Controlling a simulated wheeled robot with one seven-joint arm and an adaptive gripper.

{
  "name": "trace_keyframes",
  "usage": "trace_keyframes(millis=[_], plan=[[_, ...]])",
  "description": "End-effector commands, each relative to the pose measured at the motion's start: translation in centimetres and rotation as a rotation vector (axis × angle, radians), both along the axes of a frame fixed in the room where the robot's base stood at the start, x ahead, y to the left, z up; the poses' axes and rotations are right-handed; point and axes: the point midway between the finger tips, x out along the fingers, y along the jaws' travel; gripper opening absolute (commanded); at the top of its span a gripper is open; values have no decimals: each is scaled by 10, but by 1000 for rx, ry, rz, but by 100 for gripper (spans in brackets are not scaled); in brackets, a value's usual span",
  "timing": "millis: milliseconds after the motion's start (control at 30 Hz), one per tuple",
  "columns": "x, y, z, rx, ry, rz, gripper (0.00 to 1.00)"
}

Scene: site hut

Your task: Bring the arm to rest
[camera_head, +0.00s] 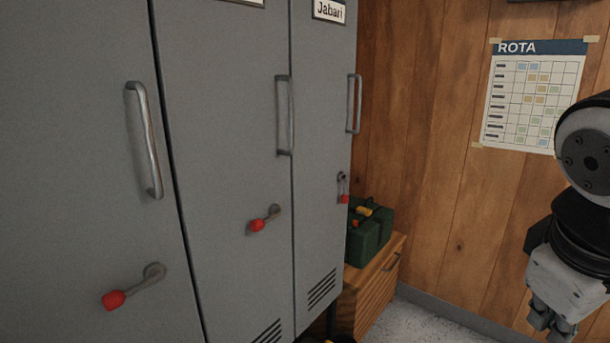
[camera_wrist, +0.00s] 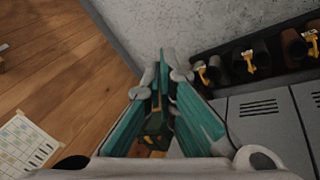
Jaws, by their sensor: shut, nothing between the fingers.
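My arm hangs at the right edge of the head view, in front of the wood wall. My gripper (camera_head: 552,325) points down there, and its tips are at the bottom of the picture. In the wrist view my gripper (camera_wrist: 162,78) shows from behind, with teal fingers brought together and nothing held between them. It is apart from the lockers and the wall.
Grey lockers (camera_head: 222,160) with red-tipped latches stand at the left; one bears the name Jabari. A green box (camera_head: 368,238) sits on a wooden cabinet (camera_head: 378,285). A rota sheet (camera_head: 531,98) hangs on the wall. Boots (camera_wrist: 243,62) line a dark rack by the lockers.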

Motion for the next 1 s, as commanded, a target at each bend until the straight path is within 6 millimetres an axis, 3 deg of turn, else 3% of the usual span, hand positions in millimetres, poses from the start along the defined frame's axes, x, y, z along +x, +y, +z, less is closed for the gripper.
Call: trace_keyframes(millis=[100,300,667,1000], plan=[[-45,30,-24,156,44,-125,0],[-107,81,-53,381,138,-296,0],[-97,79,21,382,41,-262,0],[-99,80,105,396,-78,-227,0]])
